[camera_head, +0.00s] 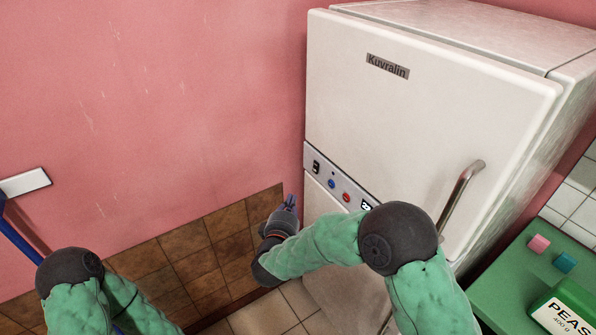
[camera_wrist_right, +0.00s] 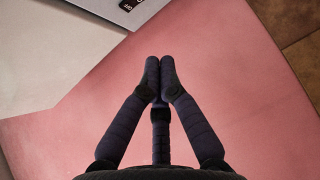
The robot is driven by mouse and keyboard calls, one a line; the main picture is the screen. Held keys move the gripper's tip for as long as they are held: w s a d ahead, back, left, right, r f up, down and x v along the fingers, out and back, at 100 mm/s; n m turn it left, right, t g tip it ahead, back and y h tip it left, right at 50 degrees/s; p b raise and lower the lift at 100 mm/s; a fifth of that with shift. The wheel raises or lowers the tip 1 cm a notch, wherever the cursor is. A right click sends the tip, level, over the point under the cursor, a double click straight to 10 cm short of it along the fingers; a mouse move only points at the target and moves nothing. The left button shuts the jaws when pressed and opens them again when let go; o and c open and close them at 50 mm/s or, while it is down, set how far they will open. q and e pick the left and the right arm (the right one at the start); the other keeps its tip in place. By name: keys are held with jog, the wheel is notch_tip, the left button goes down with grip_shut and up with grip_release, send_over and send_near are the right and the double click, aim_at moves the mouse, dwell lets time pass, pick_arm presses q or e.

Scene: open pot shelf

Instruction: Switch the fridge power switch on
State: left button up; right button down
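The white fridge (camera_head: 430,110) stands against the pink wall, with a grey control panel (camera_head: 335,174) between its upper and lower doors. A small black switch (camera_head: 316,166) sits at the panel's left end. Its position is too small to read. In the right wrist view a black switch (camera_wrist_right: 129,5) shows on the panel (camera_wrist_right: 146,9), cut off by the top edge. My right gripper (camera_head: 290,200) is left of the fridge, below and left of the panel, apart from it. Its fingertips (camera_wrist_right: 160,66) are together and empty. My left arm is at lower left; its gripper is out of view.
A blue knob (camera_head: 332,183) and a red knob (camera_head: 347,197) are right of the black switch. A metal door handle (camera_head: 462,205) sticks out at right. A green counter (camera_head: 505,275) holds small blocks and a PEAS box (camera_head: 563,315). Brown tiles (camera_head: 190,240) line the lower wall.

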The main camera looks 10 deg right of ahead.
aim_at(316, 167)
jog(key=shift+r, duration=0.2)
jog(key=shift+s+d+b+x, duration=0.2)
jog(key=shift+d+b+x, duration=0.5)
jog(key=shift+x, duration=1.45)
jog(key=shift+s+d+b+x, duration=0.2)
jog(key=shift+b+x, duration=1.05)
jog(key=shift+x, duration=0.9)
jog(key=shift+s+d+b+x, duration=0.3)
jog(key=shift+b+x, duration=0.65)
jog(key=shift+x, duration=1.2)
jog(key=shift+w+f, duration=0.1)
jog(key=shift+f, duration=0.05)
